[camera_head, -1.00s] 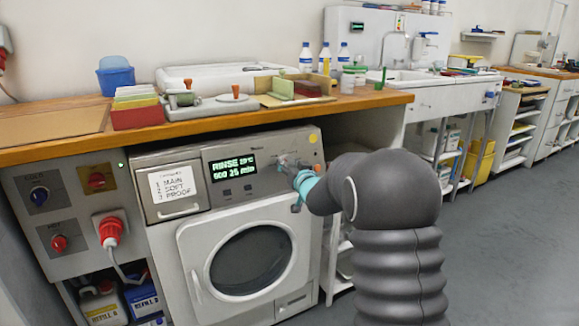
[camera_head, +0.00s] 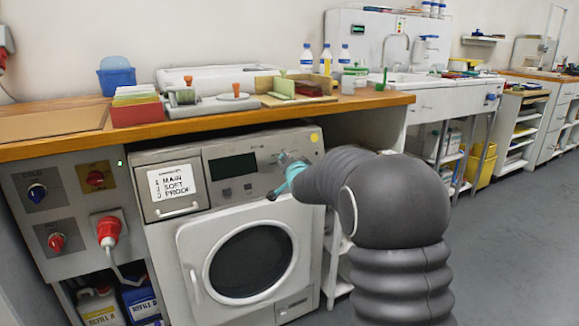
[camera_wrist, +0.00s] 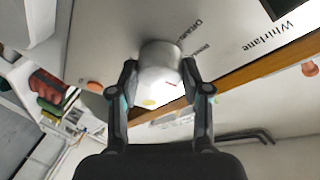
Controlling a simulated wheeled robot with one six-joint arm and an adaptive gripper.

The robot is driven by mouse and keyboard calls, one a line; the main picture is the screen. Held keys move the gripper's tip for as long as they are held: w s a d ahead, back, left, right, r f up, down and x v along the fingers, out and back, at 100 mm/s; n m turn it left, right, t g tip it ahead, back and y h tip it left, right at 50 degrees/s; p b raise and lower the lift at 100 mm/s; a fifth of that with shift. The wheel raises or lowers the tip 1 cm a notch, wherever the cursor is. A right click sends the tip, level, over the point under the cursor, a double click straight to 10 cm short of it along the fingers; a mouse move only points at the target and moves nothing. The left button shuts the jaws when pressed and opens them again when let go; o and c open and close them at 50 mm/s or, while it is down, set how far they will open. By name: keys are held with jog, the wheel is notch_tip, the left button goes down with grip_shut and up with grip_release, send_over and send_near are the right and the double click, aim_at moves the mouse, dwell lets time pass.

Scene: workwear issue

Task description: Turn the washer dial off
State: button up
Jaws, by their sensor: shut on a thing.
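The washer (camera_head: 190,262) stands under the wooden counter, with a round door and a control panel on top. Its display (camera_head: 232,167) is dark. The washer dial (camera_wrist: 158,62) is a pale, silvery round knob on the panel, with small print beside it in the wrist view. My gripper (camera_wrist: 160,80) has one finger on each side of the dial and is shut on it. In the head view my gripper (camera_head: 284,165) reaches the panel's right part and mostly hides the dial.
The counter edge (camera_head: 240,117) runs just above the panel. A grey switch box (camera_head: 75,215) with red and blue knobs and a red plug stands left of the washer. Open floor (camera_head: 500,240) lies to the right.

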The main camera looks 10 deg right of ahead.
jog(key=shift+m, duration=0.4)
jog(key=o, duration=1.2)
jog(key=shift+c, duration=0.2)
jog(key=shift+s, duration=0.1)
jog(key=s+r, duration=0.2)
jog(key=s, duration=0.9)
jog(key=shift+s, duration=0.3)
jog(key=shift+d, duration=0.1)
